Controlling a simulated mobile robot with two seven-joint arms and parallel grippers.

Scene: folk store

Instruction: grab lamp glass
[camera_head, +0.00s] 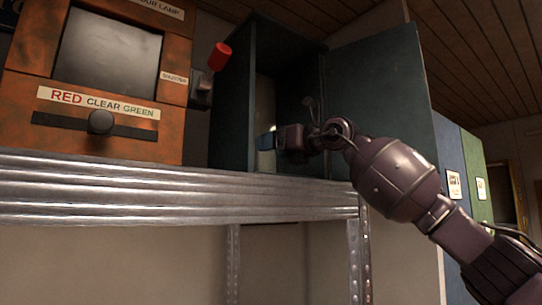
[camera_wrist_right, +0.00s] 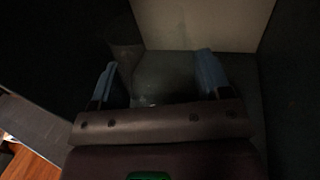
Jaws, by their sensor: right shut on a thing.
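My right gripper (camera_head: 267,140) reaches into an open dark cabinet (camera_head: 232,100) at the middle of the head view. In the right wrist view its two blue fingers stand wide apart (camera_wrist_right: 157,78), around a dim, see-through shape. I take this to be the lamp glass, held between the fingers; its outline is hard to make out in the dark. My left gripper is not in view.
The cabinet door (camera_head: 382,95) stands open on the right, close to my right arm. A rusty orange box (camera_head: 95,85) with a screen and a red lever (camera_head: 220,56) stand to the left. A ribbed metal shelf (camera_head: 170,192) runs below.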

